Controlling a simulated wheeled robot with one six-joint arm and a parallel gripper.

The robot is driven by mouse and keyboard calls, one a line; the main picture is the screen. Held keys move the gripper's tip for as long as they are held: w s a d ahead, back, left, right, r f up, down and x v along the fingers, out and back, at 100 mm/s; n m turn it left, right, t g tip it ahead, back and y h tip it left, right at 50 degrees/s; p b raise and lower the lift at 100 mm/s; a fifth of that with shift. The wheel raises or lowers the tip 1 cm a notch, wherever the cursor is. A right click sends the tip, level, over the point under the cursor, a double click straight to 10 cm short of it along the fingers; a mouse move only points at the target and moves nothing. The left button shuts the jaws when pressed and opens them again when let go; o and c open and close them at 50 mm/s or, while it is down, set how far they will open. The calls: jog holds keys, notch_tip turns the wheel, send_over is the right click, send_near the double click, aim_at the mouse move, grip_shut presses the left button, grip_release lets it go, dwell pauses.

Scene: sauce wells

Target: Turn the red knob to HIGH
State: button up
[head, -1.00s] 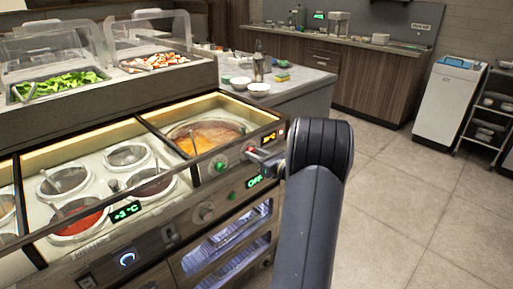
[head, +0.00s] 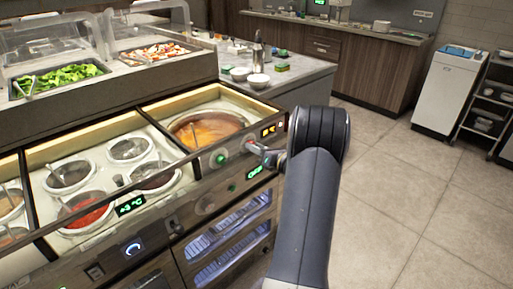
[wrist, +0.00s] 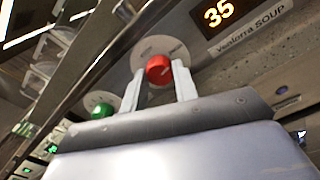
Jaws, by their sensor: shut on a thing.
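The red knob (wrist: 158,69) sits on a round plate on the counter's front panel in the wrist view. My gripper (wrist: 160,82) has its two pale fingers on either side of the knob, shut on it. In the head view my gripper (head: 254,149) reaches the panel below the soup well, and the knob is mostly hidden there. The marks on the knob's plate are too small to read.
A green knob (wrist: 102,110) is left of the red one in the wrist view. An orange display (wrist: 220,12) reads 35 above a "Venlorra SOUP" label. The soup well (head: 207,129) lies behind the panel. Bare floor (head: 400,200) is on the right.

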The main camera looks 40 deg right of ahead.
jog(key=o, duration=1)
jog(key=shift+s, duration=0.1)
jog(key=s, duration=0.3)
jog(key=s+d, duration=0.1)
jog(key=s, duration=0.6)
jog(key=shift+s+d, duration=0.25)
jog(key=w, duration=0.3)
jog(key=w+a, duration=0.1)
jog(key=w, duration=0.6)
jog(key=shift+w+a+b, duration=0.25)
jog(key=shift+w+b, duration=0.05)
jog(key=shift+w, duration=0.05)
jog(key=shift+n, duration=0.3)
